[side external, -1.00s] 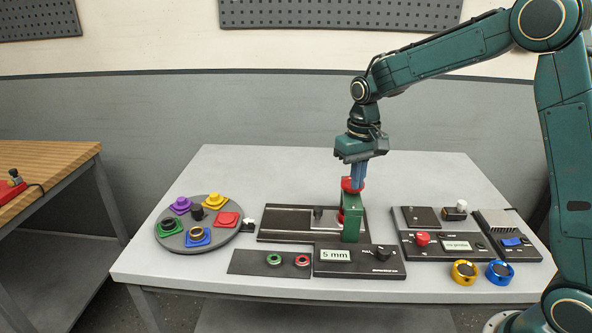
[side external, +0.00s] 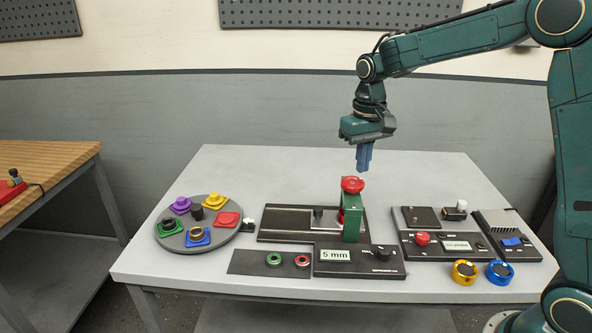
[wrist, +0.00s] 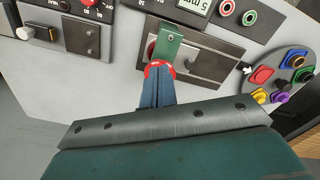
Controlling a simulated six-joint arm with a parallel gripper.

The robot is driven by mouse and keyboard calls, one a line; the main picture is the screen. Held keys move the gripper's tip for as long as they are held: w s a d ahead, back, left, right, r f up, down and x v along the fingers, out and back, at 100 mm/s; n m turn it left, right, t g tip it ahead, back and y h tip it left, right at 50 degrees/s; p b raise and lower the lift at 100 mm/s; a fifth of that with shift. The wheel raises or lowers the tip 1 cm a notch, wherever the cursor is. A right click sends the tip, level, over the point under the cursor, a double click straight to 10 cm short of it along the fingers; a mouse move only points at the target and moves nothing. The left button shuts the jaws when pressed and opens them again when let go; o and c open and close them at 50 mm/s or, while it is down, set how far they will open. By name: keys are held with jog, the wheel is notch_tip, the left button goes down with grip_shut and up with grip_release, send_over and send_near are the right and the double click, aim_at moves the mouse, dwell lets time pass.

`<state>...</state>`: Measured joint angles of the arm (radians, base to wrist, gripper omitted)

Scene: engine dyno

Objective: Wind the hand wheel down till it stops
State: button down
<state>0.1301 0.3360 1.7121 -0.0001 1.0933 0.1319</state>
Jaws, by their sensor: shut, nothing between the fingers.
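The red hand wheel (side external: 352,185) sits on top of a green upright post (side external: 352,217) on a dark base plate. In the wrist view the wheel's red rim (wrist: 158,69) shows, partly hidden behind my fingers. My gripper (side external: 363,169) is shut and empty, pointing down, a little above the wheel and slightly to its right, with a small gap between. The gripper also shows in the wrist view (wrist: 157,82). A display (side external: 335,255) in front of the post reads 5 mm.
A round turntable with coloured pieces (side external: 198,222) stands at the left. The back of the table is clear.

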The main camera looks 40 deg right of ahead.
aim_at(352, 185)
jog(key=d, duration=0.3)
jog(key=shift+s+r, duration=0.3)
jog(key=shift+r, duration=0.1)
jog(key=shift+a+f, duration=0.1)
jog(key=shift+f, duration=0.1)
notch_tip(352, 185, down, 7)
jog(key=shift+r, duration=0.15)
jog(key=shift+w, duration=0.3)
dwell(1.2)
jog(key=shift+w+a, duration=0.15)
jog(key=shift+a, duration=0.95)
jog(key=shift+w+a+r, duration=0.1)
jog(key=shift+w+a, duration=0.3)
jog(key=shift+a, duration=0.2)
dwell(0.5)
jog(key=shift+s+a, duration=0.15)
jog(key=shift+s, duration=0.05)
